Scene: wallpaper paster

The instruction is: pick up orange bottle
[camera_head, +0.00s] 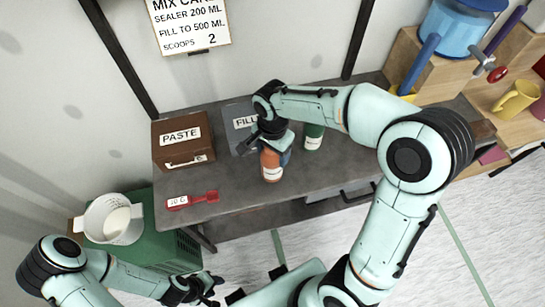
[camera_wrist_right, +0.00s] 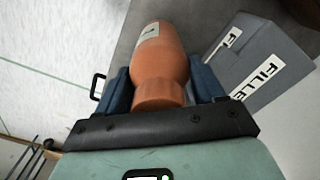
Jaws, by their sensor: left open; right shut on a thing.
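The orange bottle (camera_head: 271,166) with a white label stands at the front part of the grey workbench (camera_head: 232,188) in the head view. My right gripper (camera_head: 274,146) comes down over it from above and is shut on it. In the right wrist view the bottle (camera_wrist_right: 160,60) lies between the two blue fingers of my right gripper (camera_wrist_right: 162,88), its cap end near the palm. I cannot tell whether its base is off the bench. My left gripper (camera_head: 208,292) is open and empty at the bottom, away from the bench.
A green bottle (camera_head: 313,137) stands just right of the orange one. The grey FILLER box (camera_head: 240,124) is behind and also shows in the wrist view (camera_wrist_right: 262,70). A brown PASTE box (camera_head: 183,140), a red scoop (camera_head: 195,200) and a measuring jug (camera_head: 113,219) are to the left.

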